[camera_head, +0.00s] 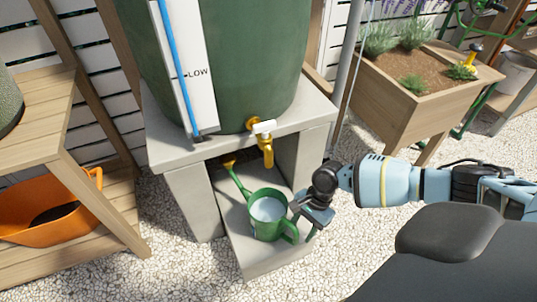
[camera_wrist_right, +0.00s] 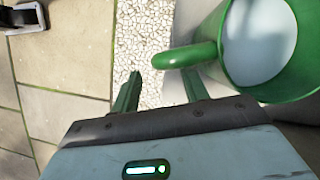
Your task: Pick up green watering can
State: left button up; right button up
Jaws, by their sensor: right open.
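The green watering can (camera_head: 251,222) stands upright on the concrete slab under the barrel, filled with pale water, its spout pointing up and left. Its handle is on the right side, towards my right gripper (camera_head: 305,219). In the right wrist view, the can (camera_wrist_right: 229,68) is at the upper right and its handle (camera_wrist_right: 185,55) reaches left. My right gripper (camera_wrist_right: 162,80) is open there, its two fingers just short of the handle, with the handle's end over the gap between them. I cannot tell whether they touch. My left gripper is not in view.
A green barrel (camera_head: 220,50) with a yellow tap (camera_head: 267,154) sits on a concrete stand (camera_head: 165,150) above the can. A wooden shelf with an orange tub (camera_head: 50,222) is at left. A wooden planter (camera_head: 400,105) stands at upper right. Gravel surrounds the stand.

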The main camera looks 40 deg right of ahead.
jog(key=b+x, duration=0.1)
jog(key=x, duration=0.2)
jog(key=shift+a+f, duration=0.15)
jog(key=shift+f, duration=0.2)
jog(key=shift+r, duration=0.1)
jog(key=shift+c, duration=0.4)
jog(key=c, duration=0.7)
grip_shut()
jog(key=shift+w, duration=0.15)
jog(key=shift+r, duration=0.1)
